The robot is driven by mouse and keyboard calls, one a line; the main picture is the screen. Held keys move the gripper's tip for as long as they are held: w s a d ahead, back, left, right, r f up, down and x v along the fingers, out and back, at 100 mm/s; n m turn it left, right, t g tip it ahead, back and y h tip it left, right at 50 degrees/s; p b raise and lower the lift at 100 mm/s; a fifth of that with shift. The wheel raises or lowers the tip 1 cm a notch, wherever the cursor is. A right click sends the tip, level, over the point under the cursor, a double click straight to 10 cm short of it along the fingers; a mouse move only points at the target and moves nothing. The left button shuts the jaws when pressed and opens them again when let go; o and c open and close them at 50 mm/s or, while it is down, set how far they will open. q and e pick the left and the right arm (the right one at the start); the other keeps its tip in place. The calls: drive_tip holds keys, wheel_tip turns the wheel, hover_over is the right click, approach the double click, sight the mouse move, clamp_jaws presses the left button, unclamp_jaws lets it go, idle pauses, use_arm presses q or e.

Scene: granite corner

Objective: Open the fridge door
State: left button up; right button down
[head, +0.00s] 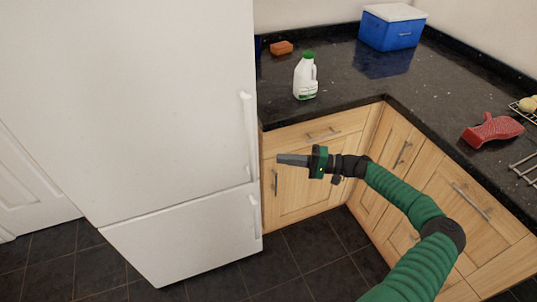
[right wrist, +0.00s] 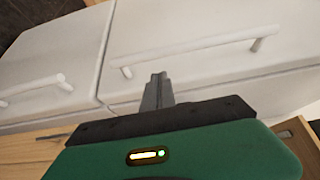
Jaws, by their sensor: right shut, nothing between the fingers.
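The white fridge (head: 150,90) stands at the left in the head view with its upper door closed. The upper door has a vertical white bar handle (head: 248,135) near its right edge. The lower door has a shorter handle (head: 255,217). My right gripper (head: 280,160) is shut and empty, to the right of the upper handle's lower part and apart from it. In the right wrist view my right gripper (right wrist: 158,80) points at the fridge, with the upper handle (right wrist: 200,48) beyond the fingertips and the lower handle (right wrist: 32,88) at left. My left gripper is not in view.
A black granite worktop (head: 350,90) over wooden cupboards (head: 320,180) fills the corner at right. Dark floor tiles (head: 310,245) are clear before the fridge.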

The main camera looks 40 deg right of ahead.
sight(258, 157)
drive_tip(key=shift+x, duration=4.45)
